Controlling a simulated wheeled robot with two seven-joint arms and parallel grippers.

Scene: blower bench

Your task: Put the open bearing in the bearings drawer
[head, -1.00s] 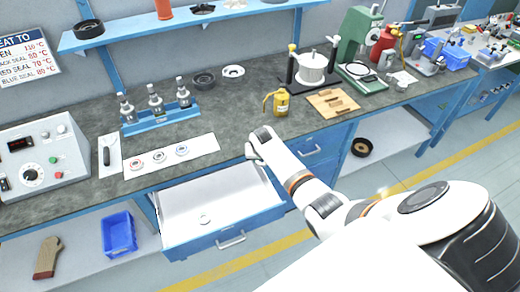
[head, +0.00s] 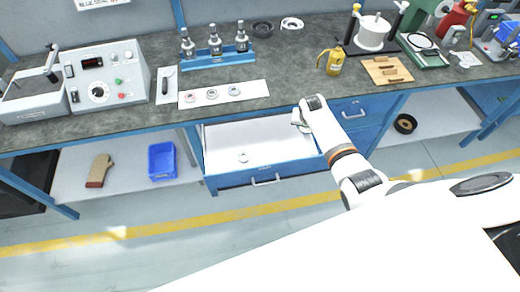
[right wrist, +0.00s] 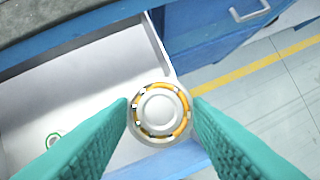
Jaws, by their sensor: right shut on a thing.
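My right gripper (right wrist: 160,116) is shut on the open bearing (right wrist: 160,112), a metal ring with an orange cage and balls showing. In the right wrist view the bearing overlaps the right side wall and front of the open drawer. In the head view my right gripper (head: 302,124) is at the drawer's back right corner, and the bearing there is too small to make out. The blue-fronted drawer (head: 222,143) is pulled out, with a white inside. One small ring (head: 243,157) lies in it; it shows a green band in the right wrist view (right wrist: 54,140). My left gripper is out of view.
A white mat (head: 255,95) with three bearings lies on the bench above the drawer. A blue bin (head: 162,161) stands on the lower shelf. Most of the drawer floor is bare.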

